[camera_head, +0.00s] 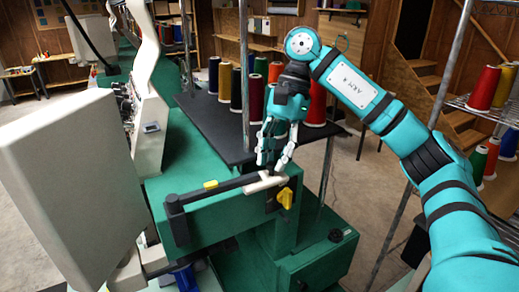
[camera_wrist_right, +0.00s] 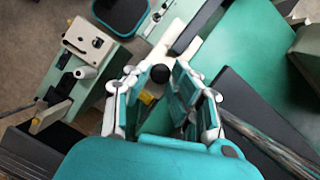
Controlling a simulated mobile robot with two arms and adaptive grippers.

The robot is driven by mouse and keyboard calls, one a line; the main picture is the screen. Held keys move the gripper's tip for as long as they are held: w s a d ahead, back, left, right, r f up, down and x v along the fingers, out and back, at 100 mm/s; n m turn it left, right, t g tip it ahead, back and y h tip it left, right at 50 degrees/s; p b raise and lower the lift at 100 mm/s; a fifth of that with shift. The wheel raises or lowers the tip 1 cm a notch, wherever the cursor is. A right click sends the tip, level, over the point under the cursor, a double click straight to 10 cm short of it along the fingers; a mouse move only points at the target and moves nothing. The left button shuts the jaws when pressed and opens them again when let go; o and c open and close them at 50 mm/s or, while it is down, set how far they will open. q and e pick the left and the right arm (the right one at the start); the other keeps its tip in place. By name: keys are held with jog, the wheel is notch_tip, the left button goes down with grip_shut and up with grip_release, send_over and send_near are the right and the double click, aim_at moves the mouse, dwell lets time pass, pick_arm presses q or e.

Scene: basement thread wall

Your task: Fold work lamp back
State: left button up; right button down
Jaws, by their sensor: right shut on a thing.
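The work lamp seems to be the black bar (camera_head: 232,185) on the green sewing machine. It has a yellow band, a drooping black end at the left and a pale piece (camera_head: 265,183) at the right. My right gripper (camera_head: 275,160) points down over the pale piece, its fingers closed in around the lamp's right end. In the wrist view a black ball knob (camera_wrist_right: 160,73) shows between the fingertips of this gripper (camera_wrist_right: 163,84). The fingers hide part of what they hold. My left gripper is not in view.
A black shelf (camera_head: 215,120) with several coloured thread cones stands behind the gripper, close to a metal pole (camera_head: 244,75). A large pale panel (camera_head: 75,180) fills the left. A yellow knob (camera_head: 285,198) sits below the lamp's right end. A thread rack (camera_head: 490,110) stands at the right.

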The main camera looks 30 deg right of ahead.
jog(key=shift+w+f, duration=0.15)
jog(key=shift+w, duration=0.1)
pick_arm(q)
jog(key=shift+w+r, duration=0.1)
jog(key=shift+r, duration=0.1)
pick_arm(e)
jog(key=shift+a+n, duration=0.1)
jog(key=shift+n, duration=0.2)
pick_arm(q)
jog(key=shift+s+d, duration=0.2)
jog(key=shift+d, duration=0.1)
pick_arm(e)
jog(key=c, duration=1.5)
grip_release()
jog(key=o, duration=0.4)
jog(key=shift+w+a, duration=0.2)
jog(key=shift+c, duration=0.2)
jog(key=shift+s+d, duration=0.1)
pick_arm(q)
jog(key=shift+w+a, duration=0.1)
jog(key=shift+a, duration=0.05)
pick_arm(e)
jog(key=v, duration=1.2)
